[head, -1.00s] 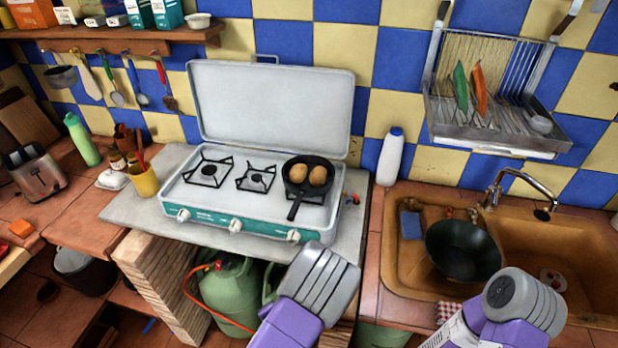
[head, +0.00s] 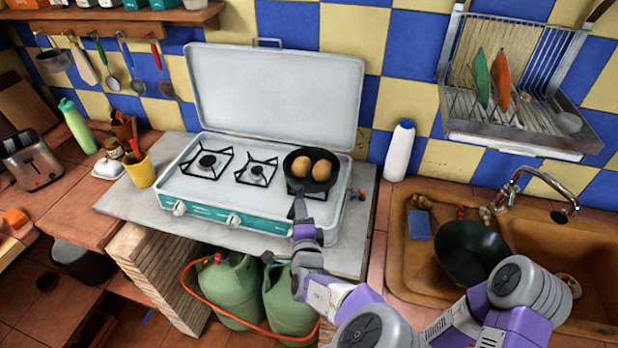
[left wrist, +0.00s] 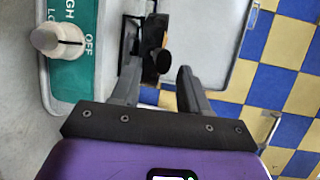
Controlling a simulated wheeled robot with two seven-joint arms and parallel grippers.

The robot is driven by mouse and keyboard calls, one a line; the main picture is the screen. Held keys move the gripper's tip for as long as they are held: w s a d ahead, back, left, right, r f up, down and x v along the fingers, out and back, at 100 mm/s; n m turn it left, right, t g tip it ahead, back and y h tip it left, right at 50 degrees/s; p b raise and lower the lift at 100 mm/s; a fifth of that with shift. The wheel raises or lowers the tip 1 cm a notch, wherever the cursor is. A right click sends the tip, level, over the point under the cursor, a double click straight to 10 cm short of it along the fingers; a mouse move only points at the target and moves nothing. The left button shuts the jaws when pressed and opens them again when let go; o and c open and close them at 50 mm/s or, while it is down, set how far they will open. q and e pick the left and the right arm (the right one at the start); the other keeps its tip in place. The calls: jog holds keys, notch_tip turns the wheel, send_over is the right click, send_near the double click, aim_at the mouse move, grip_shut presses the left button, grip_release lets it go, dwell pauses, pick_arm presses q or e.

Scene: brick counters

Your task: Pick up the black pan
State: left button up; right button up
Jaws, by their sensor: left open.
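The black pan (head: 312,184) sits on the right burner of the camping stove (head: 268,218), with two brown, egg-shaped foods (head: 322,170) in it. Its handle points toward the stove's front edge. My left gripper (head: 300,218) is over the front of the stove, right at the handle's end. In the left wrist view, the open fingers (left wrist: 158,88) have the dark handle end (left wrist: 164,62) just ahead, between their tips. They do not look closed on it. My right gripper is out of view.
The stove's raised lid (head: 275,95) stands behind the burners. A white bottle (head: 399,150) stands right of the stove, beside the sink (head: 412,255) with a dark bowl (head: 472,250). A yellow cup (head: 141,171) stands at left. Green gas bottles (head: 228,290) are below.

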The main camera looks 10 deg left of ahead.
pick_arm(q)
jog(key=x, duration=0.4)
jog(key=shift+w+d+f, duration=0.1)
jog(key=shift+d+f, duration=0.05)
grip_shut()
dwell(1.1)
jog(key=shift+r, duration=0.2)
